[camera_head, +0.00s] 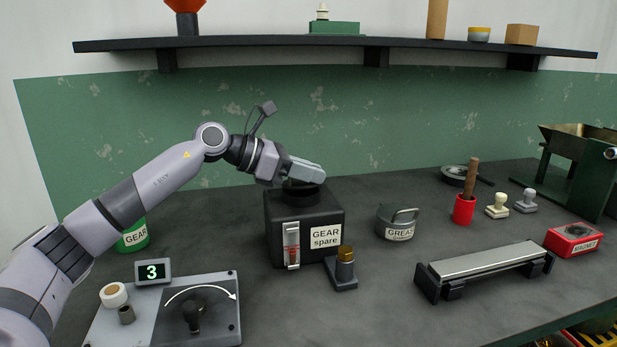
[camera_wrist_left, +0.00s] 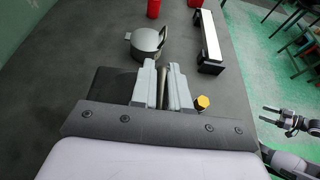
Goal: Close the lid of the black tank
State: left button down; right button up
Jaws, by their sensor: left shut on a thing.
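The black tank (camera_head: 285,222), with a "GEAR spare" label and a sight gauge on its front, stands on the grey bench in the middle of the head view. A dark round part (camera_head: 303,186) shows on its top, just under my left gripper (camera_head: 318,173). My left gripper, also in the left wrist view (camera_wrist_left: 163,68), is shut on a thin dark piece (camera_wrist_left: 165,88), which looks like the tank's lid. The fingers hide most of the lid, so its exact angle is unclear. My right gripper (camera_wrist_left: 270,114) is open and empty, off to the right in the wrist view.
A brass-topped fitting (camera_head: 344,268) stands close at the tank's front right. A grease tin (camera_head: 398,224) is to the right, and a panel with a lever (camera_head: 218,318) is at front left. A shelf (camera_head: 330,41) runs above. The bench between tank and grease tin is clear.

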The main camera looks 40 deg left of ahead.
pick_arm(q)
jog(key=shift+s+d+f+m+b, duration=0.2)
jog(key=shift+d+f+b, duration=0.1)
jog(key=shift+f, duration=0.15)
jog(key=shift+s+d+f+m+b, duration=0.15)
jog(key=shift+f+m+b, duration=0.1)
jog(key=shift+f, duration=0.2)
jog(key=shift+d+f+m+y+b, duration=0.1)
jog(key=shift+f+m+y+b, duration=0.3)
jog(key=shift+b, duration=0.1)
jog(key=shift+r, duration=0.1)
jog(key=c, duration=1.2)
grip_release()
jog(key=shift+r, duration=0.15)
jog(key=shift+a+r, duration=0.1)
jog(key=shift+a, duration=0.1)
jog(key=v, duration=0.2)
jog(key=b+v, duration=0.1)
jog(key=v, duration=0.2)
jog(key=shift+s+a+b, duration=0.2)
jog(key=shift+s+b, duration=0.15)
jog(key=shift+b, duration=0.05)
jog(key=shift+s+a+r, duration=0.15)
jog(key=shift+s+a, duration=0.05)
jog(key=shift+s, duration=0.2)
jog(key=shift+s+r, duration=0.1)
